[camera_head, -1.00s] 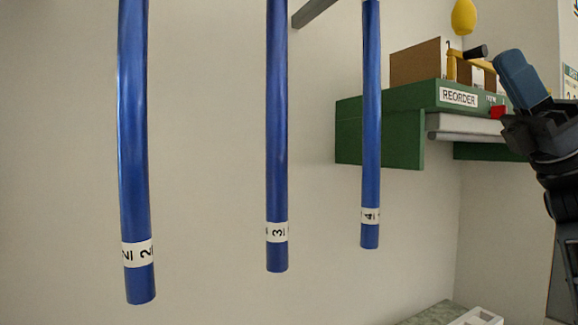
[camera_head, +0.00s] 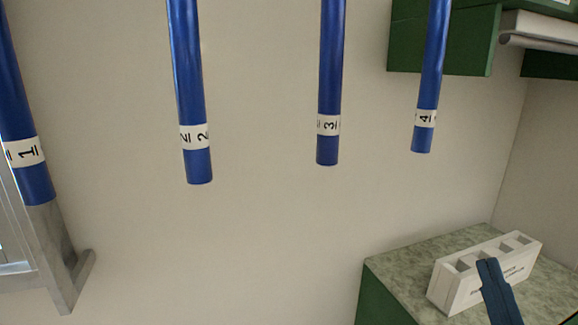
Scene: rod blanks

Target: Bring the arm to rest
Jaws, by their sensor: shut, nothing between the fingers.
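My gripper (camera_head: 488,266) shows at the lower right of the head view as dark blue fingers pressed together, with nothing between them. It points upward in the picture and overlaps the white slotted block (camera_head: 455,285) behind it. I cannot tell whether it touches the block. The rest of my arm is below the frame.
Blue rods labelled 1 (camera_head: 15,90), 2 (camera_head: 187,70), 3 (camera_head: 330,70) and 4 (camera_head: 432,60) hang before the wall. The block stands on a green cabinet's speckled top (camera_head: 400,275). A green shelf (camera_head: 440,40) is above. A grey metal frame (camera_head: 55,255) is at left.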

